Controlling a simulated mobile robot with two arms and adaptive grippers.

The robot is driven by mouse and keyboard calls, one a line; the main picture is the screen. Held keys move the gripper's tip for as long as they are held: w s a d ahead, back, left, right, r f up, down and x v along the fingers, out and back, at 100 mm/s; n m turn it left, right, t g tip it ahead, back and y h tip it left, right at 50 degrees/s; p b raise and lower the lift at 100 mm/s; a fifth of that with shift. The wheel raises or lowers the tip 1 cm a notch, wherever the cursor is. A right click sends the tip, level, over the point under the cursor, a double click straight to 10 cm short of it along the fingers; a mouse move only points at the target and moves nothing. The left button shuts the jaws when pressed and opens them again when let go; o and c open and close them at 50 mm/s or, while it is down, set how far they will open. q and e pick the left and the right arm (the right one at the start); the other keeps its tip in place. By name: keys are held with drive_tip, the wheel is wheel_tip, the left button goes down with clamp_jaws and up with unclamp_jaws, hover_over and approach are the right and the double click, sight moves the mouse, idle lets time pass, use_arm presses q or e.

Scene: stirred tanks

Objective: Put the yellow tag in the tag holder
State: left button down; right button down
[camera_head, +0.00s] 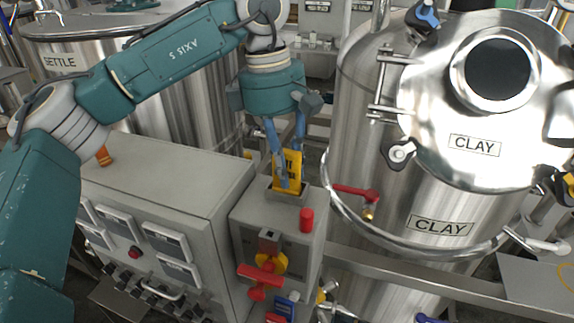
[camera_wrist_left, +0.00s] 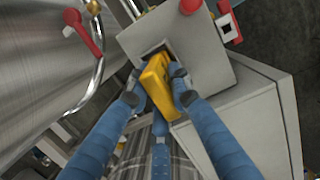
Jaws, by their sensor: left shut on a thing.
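The yellow tag (camera_head: 293,162) with dark marks stands upright between the blue fingers of my left gripper (camera_head: 285,176), which is shut on it. The tag holder (camera_head: 286,197) is a small grey open-topped box on the grey cabinet, directly below the tag. The tag's lower end is at the holder's opening; in the head view I cannot tell how deep it sits. In the left wrist view the yellow tag (camera_wrist_left: 156,80) is between the fingertips (camera_wrist_left: 157,93), and its far end overlaps the holder's dark opening (camera_wrist_left: 151,52). My right gripper is not in view.
A red cylinder (camera_head: 307,220) stands on the cabinet top just beside the holder. A red-handled valve (camera_head: 356,192) sticks out from the CLAY tank (camera_head: 350,130) at the right. A red-and-yellow switch (camera_head: 268,265) is on the cabinet front. A control panel box (camera_head: 160,185) stands left.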

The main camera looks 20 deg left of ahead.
use_arm(q)
drive_tip(key=c, duration=1.6)
unclamp_jaws()
drive_tip(key=shift+f, duration=0.15)
drive_tip(key=r, duration=0.4)
drive_tip(key=a+r, duration=0.1)
drive_tip(key=r, duration=0.7)
drive_tip(key=shift+a+r, duration=0.2)
drive_tip(key=shift+a, duration=0.15)
drive_tip(key=shift+f, duration=0.1)
